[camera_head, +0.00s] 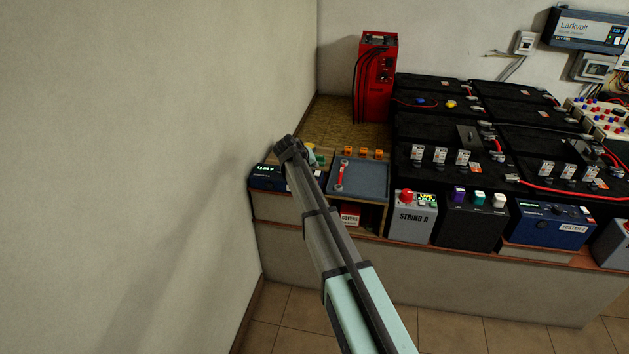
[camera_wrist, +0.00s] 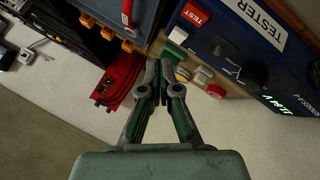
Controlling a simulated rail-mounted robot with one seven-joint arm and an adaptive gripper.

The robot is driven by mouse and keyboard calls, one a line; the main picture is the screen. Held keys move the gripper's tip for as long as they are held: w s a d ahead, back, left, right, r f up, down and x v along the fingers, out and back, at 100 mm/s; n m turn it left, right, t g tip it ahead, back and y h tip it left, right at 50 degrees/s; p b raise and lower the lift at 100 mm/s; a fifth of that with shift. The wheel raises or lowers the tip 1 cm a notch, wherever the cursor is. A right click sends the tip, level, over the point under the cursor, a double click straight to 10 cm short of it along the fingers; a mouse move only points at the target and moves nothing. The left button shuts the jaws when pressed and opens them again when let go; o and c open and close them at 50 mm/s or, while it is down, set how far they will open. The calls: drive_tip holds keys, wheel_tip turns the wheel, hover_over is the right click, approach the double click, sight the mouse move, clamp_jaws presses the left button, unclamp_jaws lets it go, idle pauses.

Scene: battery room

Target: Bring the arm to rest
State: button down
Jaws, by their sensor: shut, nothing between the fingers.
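My arm reaches up from the bottom of the head view, its far end over the left end of the bench (camera_head: 440,268). My gripper (camera_wrist: 156,66) shows in the wrist view with its two fingers together and nothing between them. In the head view the fingers are hidden behind the end of my arm. A blue tester (camera_head: 268,177) lies beside the end of my arm; it is large in the wrist view (camera_wrist: 240,45), with its "TEST" label readable. Whether the gripper touches anything cannot be told.
A grey tray (camera_head: 362,182) with a red-handled tool is just right of my arm. A red charger (camera_head: 376,80) stands behind. Several black batteries (camera_head: 440,128) and the String A box (camera_head: 412,215) are to the right. The wall (camera_head: 150,150) is close on the left.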

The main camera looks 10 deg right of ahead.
drive_tip(key=shift+r, duration=0.3)
drive_tip(key=s+f+g+y+p, duration=0.1)
drive_tip(key=s+f+g+y, duration=0.15)
drive_tip(key=s+f, duration=1.3)
drive_tip(key=s+f+g+y, duration=0.1)
drive_tip(key=s+f+g, duration=0.3)
drive_tip(key=s+f, duration=1.2)
drive_tip(key=s+f+g, duration=0.2)
drive_tip(key=s, duration=1.2)
drive_tip(key=s+f+g+y+p, duration=0.1)
drive_tip(key=s+f+g, duration=0.1)
drive_tip(key=s, duration=1.2)
drive_tip(key=s+f+m+g+y, duration=0.1)
drive_tip(key=s+f+g, duration=0.1)
drive_tip(key=s, duration=1.2)
drive_tip(key=shift+s+d+f+g+p, duration=0.25)
drive_tip(key=shift+f+g+p, duration=0.1)
drive_tip(key=shift+g, duration=0.3)
